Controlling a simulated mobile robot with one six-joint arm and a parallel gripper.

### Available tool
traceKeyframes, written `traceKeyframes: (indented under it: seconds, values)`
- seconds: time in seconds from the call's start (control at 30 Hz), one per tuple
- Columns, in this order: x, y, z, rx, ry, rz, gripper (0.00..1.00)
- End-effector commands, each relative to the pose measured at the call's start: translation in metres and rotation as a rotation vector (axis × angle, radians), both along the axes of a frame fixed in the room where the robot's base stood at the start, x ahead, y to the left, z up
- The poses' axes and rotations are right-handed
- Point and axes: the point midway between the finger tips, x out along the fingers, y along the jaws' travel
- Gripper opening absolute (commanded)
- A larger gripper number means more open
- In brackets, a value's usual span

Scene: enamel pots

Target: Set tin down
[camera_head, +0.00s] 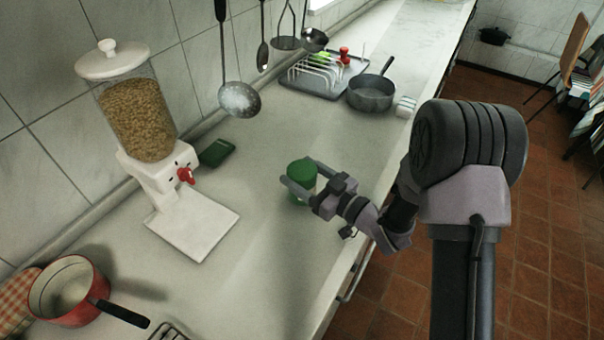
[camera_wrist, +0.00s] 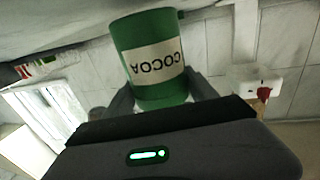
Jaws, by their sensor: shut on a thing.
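The tin (camera_head: 303,170) is a green cylinder, and my gripper (camera_head: 297,178) is shut on its sides above the worktop in the head view. In the wrist view the tin (camera_wrist: 165,88) sits between the two fingers (camera_wrist: 160,98), with a pale label reading COCOA upside down in that picture. The head view shows the tin roughly upright. I cannot tell whether its base touches the pale worktop (camera_head: 265,255).
A cereal dispenser (camera_head: 140,110) stands left, with a flat dark-green object (camera_head: 217,152) beside it. A red pan (camera_head: 70,290) is at the near left. A grey pan (camera_head: 371,92) and a dish rack (camera_head: 317,72) stand farther back. The worktop around the tin is clear.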

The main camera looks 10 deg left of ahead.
Motion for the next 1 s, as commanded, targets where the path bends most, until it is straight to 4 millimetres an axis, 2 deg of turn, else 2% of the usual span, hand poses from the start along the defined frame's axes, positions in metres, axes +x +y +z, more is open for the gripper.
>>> traceKeyframes:
  seconds: [0.43, 0.47, 0.53, 0.87, 1.0]
  values:
    - [0.0, 0.0, -0.01, 0.0, 0.001, 0.0, 0.15]
    - [0.0, 0.0, -0.01, -0.001, 0.003, 0.0, 0.72]
    - [-0.001, 0.0, -0.011, -0.001, 0.004, 0.0, 0.85]
    - [-0.001, 0.0, -0.012, -0.002, 0.01, -0.001, 0.88]
    - [-0.002, 0.0, 0.003, -0.003, 0.011, -0.001, 0.88]
